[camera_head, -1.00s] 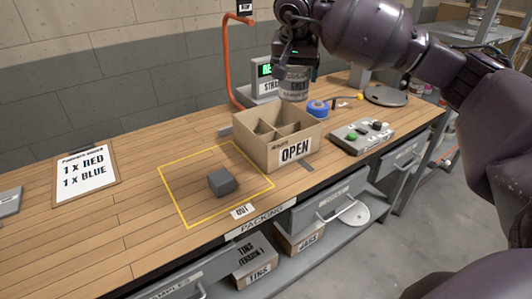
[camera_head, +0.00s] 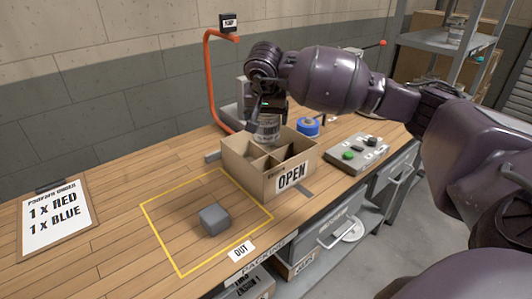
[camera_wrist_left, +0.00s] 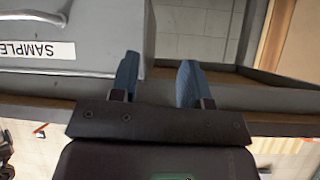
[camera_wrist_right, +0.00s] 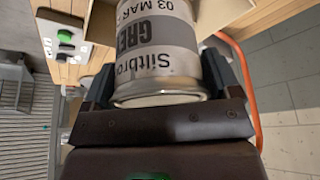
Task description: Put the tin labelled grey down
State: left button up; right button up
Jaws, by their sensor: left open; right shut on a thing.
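The tin labelled grey (camera_wrist_right: 160,45) is held in my right gripper (camera_wrist_right: 156,85), which is shut on it with one finger on each side. In the head view the tin (camera_head: 267,130) hangs at the back part of the open cardboard box (camera_head: 262,183). Its lower end reaches about the box's rim; whether it touches the box floor is hidden. The box has dividers and an OPEN label on its front. My left gripper (camera_wrist_left: 157,82) is open and empty in the left wrist view, near a grey drawer labelled SAMPLE; it is out of the head view.
A grey block (camera_head: 214,219) sits inside the yellow outlined area (camera_head: 163,236) left of the box. A control box with a green button (camera_head: 357,153) and a blue tape roll (camera_head: 308,126) are right of it. An orange curved stand (camera_head: 212,85) rises behind. The order clipboard (camera_head: 55,218) lies left.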

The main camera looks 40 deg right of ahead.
aim_at(265, 126)
notch_tip(265, 126, down, 11)
jog(key=shift+r, duration=0.15)
dwell(0.4)
jog(key=shift+f+b, duration=0.4)
jog(key=shift+f, duration=0.25)
jog(key=o, duration=0.9)
jog(key=shift+o, duration=0.2)
jog(key=p+v, duration=0.1)
jog(key=v, duration=1.2)
jog(key=shift+w+d+r, duration=0.1)
jog(key=shift+w+r, duration=0.05)
jog(key=shift+w, duration=0.05)
